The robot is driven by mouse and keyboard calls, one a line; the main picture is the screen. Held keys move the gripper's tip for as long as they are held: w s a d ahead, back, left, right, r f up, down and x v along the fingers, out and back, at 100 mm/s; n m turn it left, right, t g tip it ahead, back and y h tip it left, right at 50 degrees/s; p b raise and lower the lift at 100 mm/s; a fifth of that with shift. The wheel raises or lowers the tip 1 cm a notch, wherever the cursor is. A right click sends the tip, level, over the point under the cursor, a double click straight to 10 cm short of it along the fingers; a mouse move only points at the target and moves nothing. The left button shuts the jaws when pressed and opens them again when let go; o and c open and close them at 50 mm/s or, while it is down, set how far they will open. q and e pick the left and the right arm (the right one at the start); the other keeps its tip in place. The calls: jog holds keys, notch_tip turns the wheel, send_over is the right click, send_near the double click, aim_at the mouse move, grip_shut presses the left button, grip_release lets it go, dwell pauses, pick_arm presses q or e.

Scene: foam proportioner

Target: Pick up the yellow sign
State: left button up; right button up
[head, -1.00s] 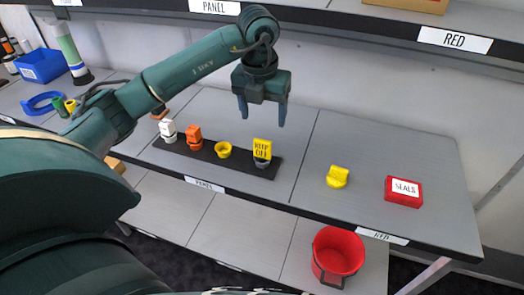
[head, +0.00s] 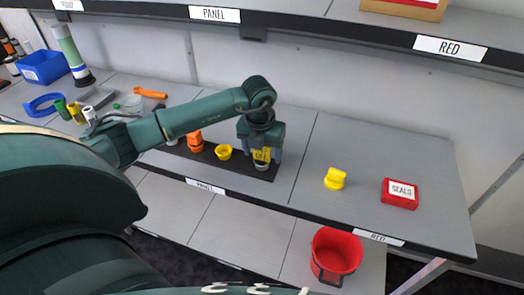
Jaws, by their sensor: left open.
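The yellow sign (head: 261,155) stands upright on a grey base at the right end of a black strip (head: 233,158) on the shelf. In the head view my left gripper (head: 260,158) is lowered over the sign from above, open, with a finger to each side of it. The gripper hides the upper part of the sign and much of its lettering. I cannot tell whether the fingers touch it. My right gripper is not in view.
A yellow cup (head: 223,152) and an orange part (head: 195,141) stand left of the sign on the strip. A yellow piece (head: 335,179) and a red SEALS box (head: 400,193) lie to the right. A red bucket (head: 336,255) is below. An upper shelf (head: 300,31) overhangs the back.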

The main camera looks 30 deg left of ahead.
pick_arm(q)
jog(key=shift+c, duration=0.4)
jog(key=c, duration=1)
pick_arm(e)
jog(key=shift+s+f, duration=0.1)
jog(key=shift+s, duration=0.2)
